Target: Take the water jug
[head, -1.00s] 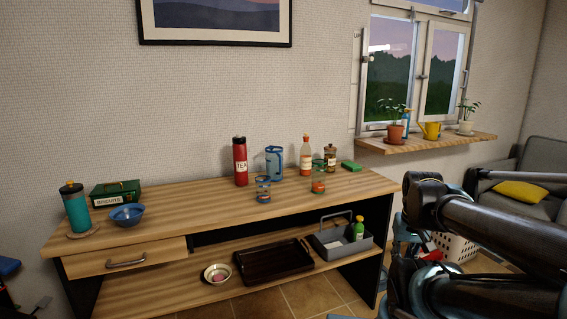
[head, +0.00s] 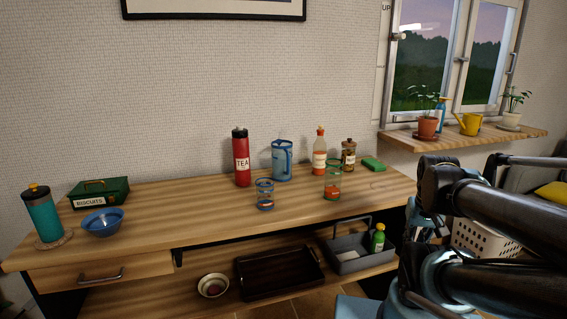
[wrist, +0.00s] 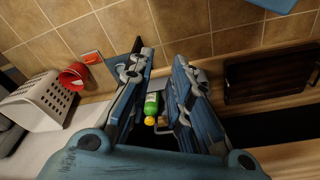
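The water jug is most likely the blue, see-through jug with a handle (head: 282,161), standing upright at the back of the wooden table between the red TEA flask (head: 241,158) and an orange-filled bottle (head: 320,152). My gripper shows in the wrist view (wrist: 160,85) with its two blue fingers spread apart and nothing between them touching. Beyond the gap, lower down, a green bottle with a yellow cap (wrist: 151,106) is visible. In the head view my arm is at the right, away from the jug, and my fingertips are hard to make out.
Two glasses (head: 264,196) (head: 332,184) stand in front of the jug. A jar (head: 348,155) and green sponge (head: 373,164) are to its right. A blue bowl (head: 102,223) and teal flask (head: 43,215) stand left. A grey caddy (head: 352,262) and dark tray (head: 272,275) occupy the shelf.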

